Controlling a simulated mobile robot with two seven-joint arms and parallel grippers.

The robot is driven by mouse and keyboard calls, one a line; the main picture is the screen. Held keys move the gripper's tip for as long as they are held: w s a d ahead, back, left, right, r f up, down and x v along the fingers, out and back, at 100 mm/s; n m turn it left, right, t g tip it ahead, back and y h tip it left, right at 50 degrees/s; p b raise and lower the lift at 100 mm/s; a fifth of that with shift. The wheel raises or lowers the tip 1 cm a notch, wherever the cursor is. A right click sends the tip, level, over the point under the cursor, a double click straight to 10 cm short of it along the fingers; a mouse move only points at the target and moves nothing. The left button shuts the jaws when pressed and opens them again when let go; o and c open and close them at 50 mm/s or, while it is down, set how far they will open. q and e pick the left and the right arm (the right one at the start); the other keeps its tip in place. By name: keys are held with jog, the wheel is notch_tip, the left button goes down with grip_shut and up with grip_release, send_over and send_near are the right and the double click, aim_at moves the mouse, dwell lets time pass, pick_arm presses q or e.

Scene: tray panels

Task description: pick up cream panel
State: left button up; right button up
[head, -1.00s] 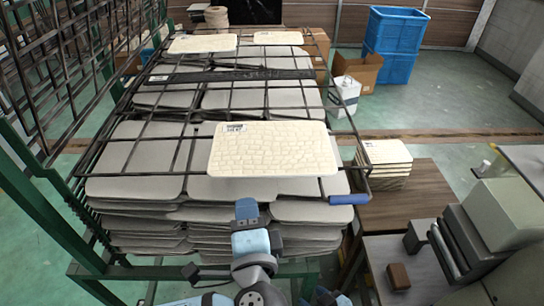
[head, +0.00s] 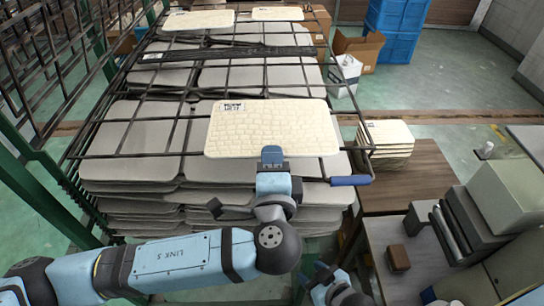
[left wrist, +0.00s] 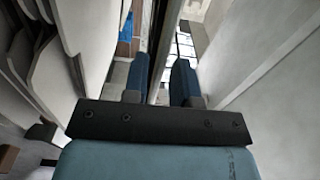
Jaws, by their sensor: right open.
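The cream panel (head: 272,130), with a cracked-stone pattern and a label at its upper left, lies flat on the dark wire rack over stacks of grey panels. My left gripper (head: 271,157) is at the panel's near edge, right of the middle, with a finger overlapping that edge in the head view. In the left wrist view its two fingers (left wrist: 162,85) are apart, with a thin strip and a dark bar showing between them. Contact with the panel cannot be told. My right gripper (head: 327,272) is partly visible low in the head view, open, away from the panel.
Two more cream panels (head: 198,20) (head: 277,13) lie at the rack's far end. A stack of cream panels (head: 388,145) stands on the wooden table at right. A blue handle (head: 350,181) sticks out at the rack's near right. Grey stacks (head: 135,165) fill the space beneath.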

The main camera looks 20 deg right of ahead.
pick_arm(q)
jog(key=shift+w+d, duration=0.15)
jog(key=shift+w, duration=0.25)
grip_shut()
notch_tip(320, 180, up, 3)
jog(key=shift+f+p, duration=0.2)
jog(key=shift+p, duration=0.6)
jog(key=shift+s, duration=0.15)
